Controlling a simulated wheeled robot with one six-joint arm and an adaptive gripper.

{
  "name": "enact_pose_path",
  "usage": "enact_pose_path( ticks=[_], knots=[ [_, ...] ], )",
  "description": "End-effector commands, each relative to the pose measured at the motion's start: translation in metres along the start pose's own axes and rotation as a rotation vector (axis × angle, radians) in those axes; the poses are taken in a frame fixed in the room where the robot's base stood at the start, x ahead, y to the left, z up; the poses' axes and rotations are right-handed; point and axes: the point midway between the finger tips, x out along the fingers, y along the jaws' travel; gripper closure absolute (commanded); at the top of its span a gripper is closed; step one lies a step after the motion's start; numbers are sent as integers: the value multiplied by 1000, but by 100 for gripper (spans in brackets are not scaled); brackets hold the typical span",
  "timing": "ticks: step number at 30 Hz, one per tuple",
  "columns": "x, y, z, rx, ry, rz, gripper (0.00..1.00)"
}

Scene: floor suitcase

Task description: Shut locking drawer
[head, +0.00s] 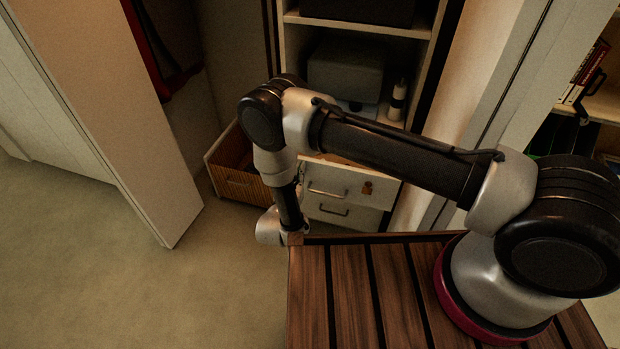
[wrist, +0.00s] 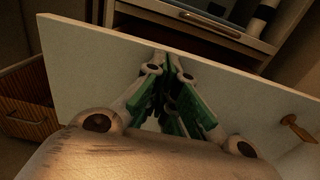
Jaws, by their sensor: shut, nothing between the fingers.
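The locking drawer is the upper white drawer (head: 340,182) of the cabinet in the head view. It stands pulled out, with its top edge in front of the shelf above. In the wrist view the white drawer front (wrist: 95,70) fills the middle, and the brass piece (wrist: 297,127) shows at right. My gripper (wrist: 167,68) is shut and empty, its green-padded fingers at the drawer front near its top edge. I cannot tell whether they touch. The fingers are hidden in the head view.
A lower white drawer (head: 342,213) sits beneath. A slatted wooden drawer or box (head: 238,182) stands out to the left. A shelf above holds a grey box (head: 345,70) and a bottle (head: 398,100). An open door panel (head: 115,110) stands left; the floor before it is clear.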

Motion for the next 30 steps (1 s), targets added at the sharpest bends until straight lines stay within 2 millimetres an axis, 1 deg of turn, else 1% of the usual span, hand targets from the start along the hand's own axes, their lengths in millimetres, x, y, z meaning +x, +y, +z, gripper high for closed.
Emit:
enact_pose_path(
  ticks=[1,9,15,21,25,30],
  knots=[
    [13,1,0,2,-1,-6,100],
    [85,2,0,2,-1,-6,100],
    [130,2,1,2,-2,-4,100],
    [160,3,0,1,-1,-2,100],
    [172,3,0,0,0,-1,100],
    [178,3,0,0,0,-1,100]
  ],
)
